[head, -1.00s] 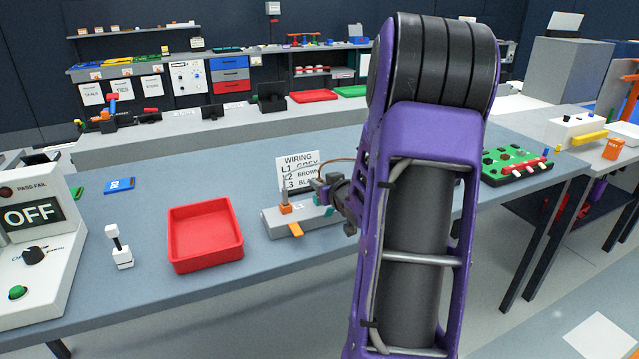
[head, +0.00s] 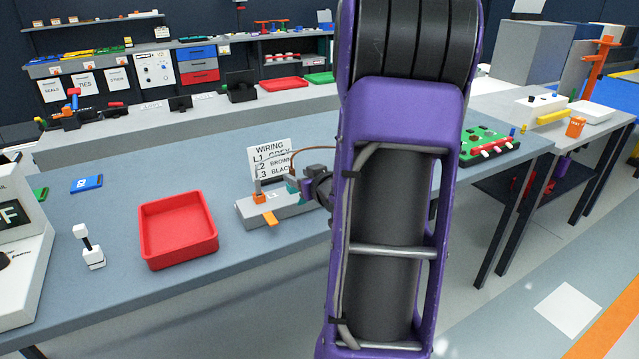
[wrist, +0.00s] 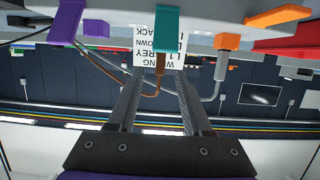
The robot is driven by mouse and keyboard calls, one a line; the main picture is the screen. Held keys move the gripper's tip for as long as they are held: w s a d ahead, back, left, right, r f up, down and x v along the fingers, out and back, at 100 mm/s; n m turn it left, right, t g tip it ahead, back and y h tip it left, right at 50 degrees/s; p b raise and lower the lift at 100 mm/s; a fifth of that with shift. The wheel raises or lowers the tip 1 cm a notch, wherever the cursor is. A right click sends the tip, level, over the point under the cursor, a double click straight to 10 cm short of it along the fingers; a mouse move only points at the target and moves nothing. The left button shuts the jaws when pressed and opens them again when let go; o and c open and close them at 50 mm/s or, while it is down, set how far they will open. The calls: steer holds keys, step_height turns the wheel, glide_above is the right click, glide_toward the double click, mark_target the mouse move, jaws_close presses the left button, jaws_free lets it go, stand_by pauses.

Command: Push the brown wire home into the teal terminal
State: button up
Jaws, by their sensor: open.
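The teal terminal (wrist: 166,30) is at the top centre of the wrist view, which is upside down. The brown wire (wrist: 160,66) has its thick end right at the terminal's face; how deep it sits I cannot tell. The wire bends away past the left finger, and its loop (head: 318,148) rises beside my arm in the head view. My gripper (wrist: 160,76) is open, with one finger on each side of the wire end and gaps between. In the head view my gripper (head: 297,184) is at the terminal block (head: 292,208), partly hiding the teal terminal.
An orange terminal (wrist: 228,42) with a grey wire is right of the teal one in the wrist view, and a purple terminal (wrist: 67,20) is left. A wiring sign (head: 270,160) stands behind the block. A red tray (head: 178,230) lies left; bench between them is clear.

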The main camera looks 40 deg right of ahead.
steer(key=v, duration=1.2)
steer(key=shift+s+r, duration=0.15)
steer(key=shift+s, duration=0.2)
